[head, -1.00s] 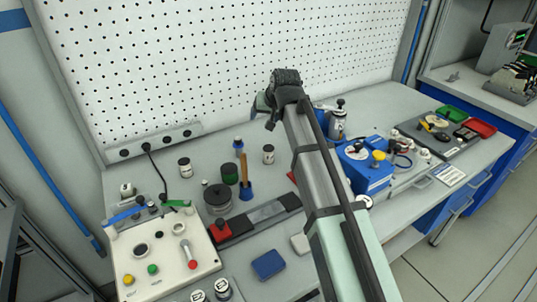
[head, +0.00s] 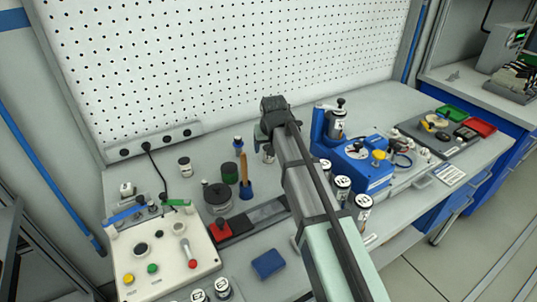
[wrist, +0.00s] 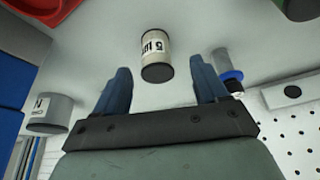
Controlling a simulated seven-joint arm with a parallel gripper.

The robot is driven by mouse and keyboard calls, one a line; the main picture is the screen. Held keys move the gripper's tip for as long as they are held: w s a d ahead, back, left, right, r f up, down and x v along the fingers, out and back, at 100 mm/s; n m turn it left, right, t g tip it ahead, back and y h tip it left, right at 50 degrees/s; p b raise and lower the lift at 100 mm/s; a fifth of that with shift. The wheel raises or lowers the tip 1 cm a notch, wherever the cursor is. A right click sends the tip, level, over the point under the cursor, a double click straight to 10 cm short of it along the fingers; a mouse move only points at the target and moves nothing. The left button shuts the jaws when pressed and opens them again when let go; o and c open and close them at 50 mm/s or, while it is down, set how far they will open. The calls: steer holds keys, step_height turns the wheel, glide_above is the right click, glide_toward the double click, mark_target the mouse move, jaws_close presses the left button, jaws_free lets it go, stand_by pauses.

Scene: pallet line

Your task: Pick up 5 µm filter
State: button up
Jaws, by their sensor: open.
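A small pale canister with a dark end and a printed label (wrist: 154,45) shows in the wrist view, between and beyond my fingers. The label is upside down and seems to read 5 µm. My gripper (wrist: 160,68) is open, with one blue-grey finger on each side of the canister in the picture and nothing held. A canister (head: 267,155) partly covered by my arm there is probably the same one.
A grey canister (wrist: 50,112) and a blue-collared part (wrist: 231,76) flank my fingers in the wrist view. In the head view, a blue device (head: 361,165) and several labelled canisters stand right of my arm. A control box (head: 160,255) is at front left, with pegboard behind.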

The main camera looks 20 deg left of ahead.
steer(key=shift+w+x, duration=0.15)
steer(key=shift+x, duration=1.3)
steer(key=shift+w+x, duration=0.1)
steer(key=shift+x, duration=1.35)
steer(key=shift+d+r, duration=0.1)
steer(key=shift+d, duration=0.05)
steer(key=c, duration=1)
